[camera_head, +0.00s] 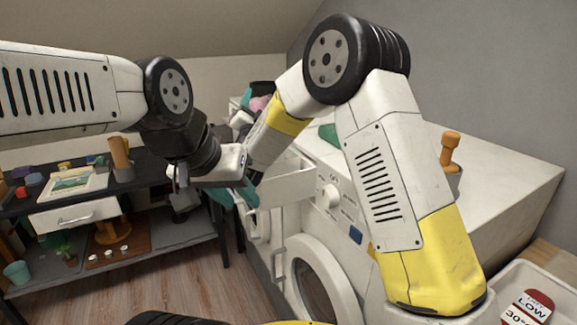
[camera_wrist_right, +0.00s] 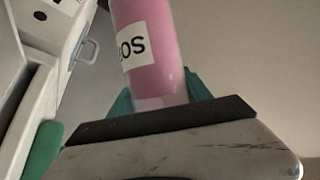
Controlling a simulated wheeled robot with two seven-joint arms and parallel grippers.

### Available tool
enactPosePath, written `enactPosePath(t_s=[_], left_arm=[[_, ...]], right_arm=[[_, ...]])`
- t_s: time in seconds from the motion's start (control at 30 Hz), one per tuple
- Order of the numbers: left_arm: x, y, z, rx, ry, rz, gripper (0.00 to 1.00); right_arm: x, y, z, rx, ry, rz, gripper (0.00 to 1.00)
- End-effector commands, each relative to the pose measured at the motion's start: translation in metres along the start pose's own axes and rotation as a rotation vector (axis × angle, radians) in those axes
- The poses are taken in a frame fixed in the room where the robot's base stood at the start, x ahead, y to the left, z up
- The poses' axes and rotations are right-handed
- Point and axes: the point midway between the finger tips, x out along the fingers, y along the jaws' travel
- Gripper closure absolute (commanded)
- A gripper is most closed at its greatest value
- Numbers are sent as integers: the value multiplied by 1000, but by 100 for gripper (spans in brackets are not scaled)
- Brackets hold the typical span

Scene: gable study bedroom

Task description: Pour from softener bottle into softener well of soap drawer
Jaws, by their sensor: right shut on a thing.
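The pink softener bottle (camera_wrist_right: 150,50) with a white label is held between the teal pads of my right gripper (camera_wrist_right: 160,98). In the head view, the bottle (camera_head: 260,103) is partly hidden at the far side of the washing machine, with the right gripper (camera_head: 248,104) around it. I cannot tell its tilt exactly. The white soap drawer (camera_head: 288,180) stands pulled out from the machine front, below and nearer than the bottle. Its softener well is hidden. My left gripper (camera_head: 240,194) is low beside the drawer's outer end; whether its teal pads are apart or touch the drawer is unclear.
The washing machine (camera_head: 500,185) has its round door (camera_head: 318,285) ajar below the drawer. A green item (camera_head: 328,133) and an orange-handled object (camera_head: 450,150) are on its top. A dark desk (camera_head: 20,208) stands at left. A white tray (camera_head: 500,285) is at lower right.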

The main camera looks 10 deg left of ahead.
Motion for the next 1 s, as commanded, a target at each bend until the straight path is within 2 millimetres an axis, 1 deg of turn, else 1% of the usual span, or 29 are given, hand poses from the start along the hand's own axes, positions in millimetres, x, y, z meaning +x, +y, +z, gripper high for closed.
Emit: enactPosePath(t_s=[1.0], left_arm=[[0, 0, 0, 0, 0, 0, 64]], right_arm=[[-6, -12, -8, 36, 40, -15, 100]])
